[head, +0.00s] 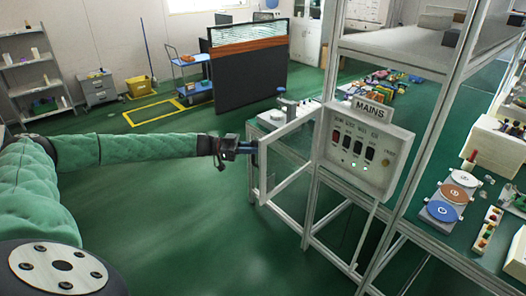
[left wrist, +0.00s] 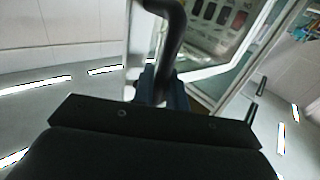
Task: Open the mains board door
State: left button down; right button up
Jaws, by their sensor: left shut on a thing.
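The mains board (head: 362,150) is a pale box with a MAINS sign (head: 373,109) on top, a row of dark switches and small lit lamps. Its door (head: 290,128), a pale frame with a see-through middle, stands swung out to the left of the box, so the switches are uncovered. My left gripper (head: 251,148) is shut at the door's outer left edge, where the handle would be; the handle itself is hidden in the head view. In the left wrist view the board (left wrist: 215,18) and door frame (left wrist: 205,72) show beyond the dark gripper (left wrist: 165,92). My right gripper is out of view.
The board is mounted on a metal rack (head: 335,60) beside a green bench with coloured discs (head: 452,192). A dark screen panel (head: 248,75) and blue trolley (head: 193,85) stand behind. Green floor left of the door is clear.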

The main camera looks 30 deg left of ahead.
pick_arm(q)
jog(key=shift+w+a+r+m+g+h, duration=0.1)
jog(key=shift+w+a+m+g+h, duration=0.2)
jog(key=shift+a, duration=0.35)
jog(key=shift+w+a+r+m+g+h, duration=0.1)
jog(key=shift+w+a+m+g, duration=0.1)
jog(key=shift+a+g, duration=0.3)
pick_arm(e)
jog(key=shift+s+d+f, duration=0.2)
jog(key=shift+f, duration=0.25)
pick_arm(q)
jog(key=shift+a, duration=0.15)
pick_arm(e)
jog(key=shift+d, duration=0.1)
pick_arm(q)
jog(key=c, duration=1.8)
grip_release()
jog(key=o, duration=0.3)
jog(key=shift+w+f, duration=0.1)
jog(key=shift+f, duration=0.05)
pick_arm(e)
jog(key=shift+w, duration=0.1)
